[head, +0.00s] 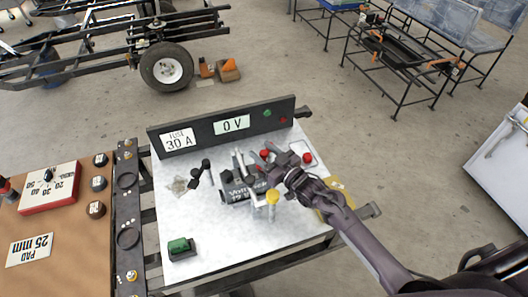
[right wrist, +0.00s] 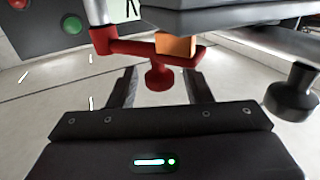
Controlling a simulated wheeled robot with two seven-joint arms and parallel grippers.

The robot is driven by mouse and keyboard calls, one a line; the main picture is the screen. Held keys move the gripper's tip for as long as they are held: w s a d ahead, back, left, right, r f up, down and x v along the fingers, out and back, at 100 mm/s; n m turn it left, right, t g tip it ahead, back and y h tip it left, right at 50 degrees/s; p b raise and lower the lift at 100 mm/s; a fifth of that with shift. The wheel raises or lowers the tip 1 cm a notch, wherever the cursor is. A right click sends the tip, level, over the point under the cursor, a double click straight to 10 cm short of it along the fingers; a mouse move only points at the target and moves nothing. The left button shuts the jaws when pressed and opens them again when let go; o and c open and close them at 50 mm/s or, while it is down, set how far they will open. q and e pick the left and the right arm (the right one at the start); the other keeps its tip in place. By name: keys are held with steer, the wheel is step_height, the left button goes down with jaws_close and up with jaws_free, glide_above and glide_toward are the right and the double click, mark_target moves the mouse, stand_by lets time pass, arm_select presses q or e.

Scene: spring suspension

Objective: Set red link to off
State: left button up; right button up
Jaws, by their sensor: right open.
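The red link (right wrist: 125,45) shows in the right wrist view as a red bar with a hanging red knob (right wrist: 158,77) and an orange block (right wrist: 176,46) at it. In the head view, a red part (head: 264,154) shows beside my right gripper (head: 284,165), at the device in the middle of the white table; the arm hides much of it. In the right wrist view, my right gripper (right wrist: 160,88) is open, its fingers apart on either side of the knob. I cannot tell whether they touch it. My left gripper is not in view.
A dark panel (head: 203,136) reading "FUSE 30 A" and "0 V" stands at the table's back, with a green button (head: 267,113). A yellow-topped post (head: 272,196) stands near my arm. A black box with a green top (head: 181,247) is front left.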

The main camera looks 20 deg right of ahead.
steer(key=shift+c, duration=0.3)
jaws_close()
steer(key=n+g+y+b, duration=0.1)
steer(key=y, duration=0.1)
steer(key=d+n+g+y+b, duration=0.1)
steer(key=n+y+b, duration=0.1)
steer(key=s+d+n+g+y+b, duration=0.1)
steer(key=g+b, duration=0.1)
steer(key=shift+d+n+y, duration=0.1)
steer(key=shift+n+y, duration=0.2)
steer(key=shift+y, duration=0.1)
steer(key=shift+o, duration=0.3)
jaws_free()
